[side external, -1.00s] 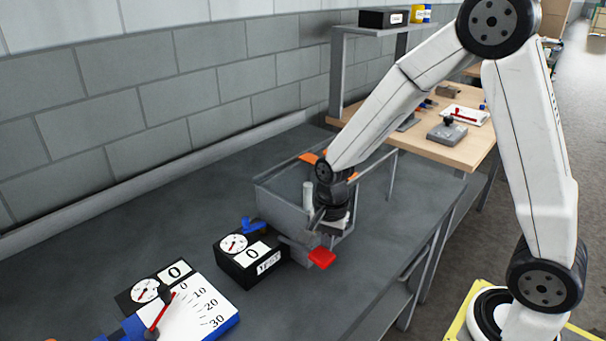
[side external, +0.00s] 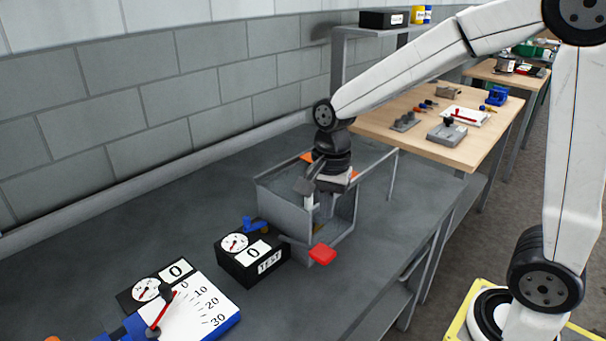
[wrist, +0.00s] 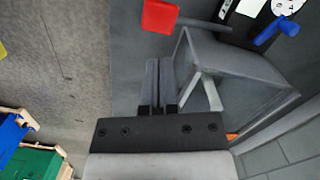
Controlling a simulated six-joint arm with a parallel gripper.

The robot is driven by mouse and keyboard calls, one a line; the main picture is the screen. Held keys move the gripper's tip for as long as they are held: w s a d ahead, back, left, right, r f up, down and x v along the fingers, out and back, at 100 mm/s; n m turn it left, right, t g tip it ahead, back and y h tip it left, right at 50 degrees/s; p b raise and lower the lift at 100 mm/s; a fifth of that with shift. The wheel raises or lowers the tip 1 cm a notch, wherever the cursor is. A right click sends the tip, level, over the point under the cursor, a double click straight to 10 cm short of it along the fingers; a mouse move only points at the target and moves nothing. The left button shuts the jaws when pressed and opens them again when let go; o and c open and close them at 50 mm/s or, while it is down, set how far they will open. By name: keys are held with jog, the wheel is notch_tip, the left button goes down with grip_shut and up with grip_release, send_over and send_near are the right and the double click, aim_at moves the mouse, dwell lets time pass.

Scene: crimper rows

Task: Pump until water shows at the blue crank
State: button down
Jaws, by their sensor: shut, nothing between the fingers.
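The test pump is a grey open-topped tank (side external: 284,212) on the dark bench, with a red handle grip (side external: 322,253) low at its front. The red grip (wrist: 160,16) also shows in the wrist view, ahead of my fingers and apart from them. My gripper (side external: 312,203) is over the tank; in the wrist view its fingers (wrist: 159,75) are shut and empty. I see no water at the crank.
A white and blue scale board (side external: 205,310) with a red pointer lies at the front left. A wooden table (side external: 400,151) with tools stands behind the bench, and a grey shelf (side external: 341,75) holds a black box. The grey wall runs along the bench's far side.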

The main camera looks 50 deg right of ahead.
aim_at(323, 250)
jog(key=f, duration=0.4)
jog(key=shift+s+a+f, duration=0.1)
jog(key=shift+s+a, duration=0.05)
jog(key=shift+a, duration=0.15)
jog(key=r, duration=0.3)
jog(key=shift+d+r, duration=0.25)
jog(key=shift+r, duration=0.25)
jog(key=s+d+f+n+t+h, duration=0.1)
jog(key=s+d+f+n+t, duration=0.15)
jog(key=n, duration=0.45)
jog(key=s+d+f+n+t, duration=0.1)
jog(key=s+f+n, duration=0.3)
jog(key=n, duration=0.3)
jog(key=w+a+r+n, duration=0.1)
jog(key=w+n, duration=0.1)
jog(key=w+a+r+n+t, duration=0.1)
jog(key=w+r+n, duration=0.1)
jog(key=w+n, duration=0.1)
jog(key=w+a+r+n, duration=0.1)
jog(key=w+n, duration=0.2)
jog(key=shift+a+r+t+h, duration=0.3)
jog(key=shift+a+t, duration=0.05)
jog(key=w+a+m+y, duration=0.1)
jog(key=w+a+m, duration=0.1)
jog(key=w, duration=0.7)
jog(key=shift+r, duration=0.2)
